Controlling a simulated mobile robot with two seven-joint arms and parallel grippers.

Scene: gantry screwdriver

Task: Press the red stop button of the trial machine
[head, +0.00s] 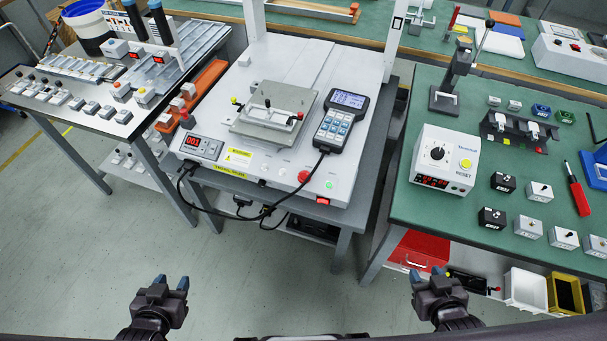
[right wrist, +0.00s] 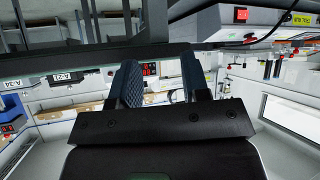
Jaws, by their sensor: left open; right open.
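The trial machine (head: 270,163) is a white gantry unit on a bench in the middle of the head view. Its red stop button (head: 304,177) is a round knob on the front panel, left of a green button (head: 328,185) and above a red rocker switch (head: 323,200). My left gripper (head: 172,283) is open and empty at the bottom left, over the floor and well short of the machine. My right gripper (head: 425,275) is open and empty at the bottom right, also apart from the machine. Its fingers also show in the right wrist view (right wrist: 160,82).
A handheld pendant (head: 342,120) lies on the machine, its black cable (head: 237,213) looping in front of the bench. A green-topped bench (head: 407,200) with a Reset box (head: 446,160) stands right, a parts bench (head: 75,120) left. The floor in front is clear.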

